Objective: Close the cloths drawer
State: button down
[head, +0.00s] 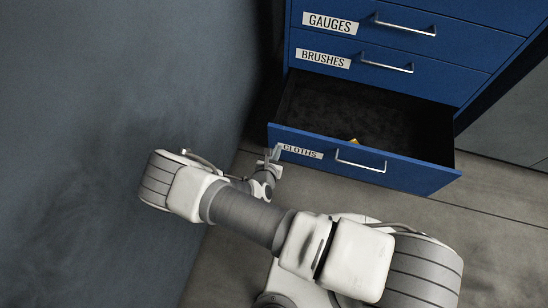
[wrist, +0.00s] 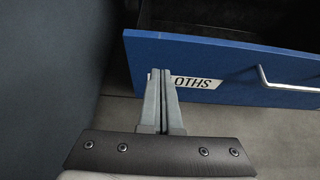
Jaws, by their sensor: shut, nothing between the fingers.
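The cloths drawer (head: 415,174) is the lowest blue drawer in view and stands pulled out, with its dark inside showing. A small yellow thing (head: 354,141) shows inside, just behind its front panel. The drawer's silver bar handle (head: 361,162) is right of the CLOTHS label (head: 303,151). My gripper (head: 275,153) is shut and empty at the left end of the drawer front. In the wrist view the shut fingers (wrist: 161,75) overlap the label's left end on the drawer front (wrist: 225,62); I cannot tell whether they touch it.
The brushes drawer (head: 430,83) and gauges drawer (head: 455,42) above are shut, with bar handles. A dark grey wall (head: 110,80) stands close on the left. Bare floor (head: 490,235) lies in front of the cabinet to the right.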

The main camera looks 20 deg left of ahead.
aim_at(284, 132)
jog(key=x, duration=0.2)
jog(key=b+x, duration=0.1)
jog(key=x, duration=0.1)
jog(key=r+b+x, duration=0.1)
jog(key=shift+w+f, duration=0.15)
jog(key=shift+w, duration=1.1)
jog(key=shift+w, duration=0.1)
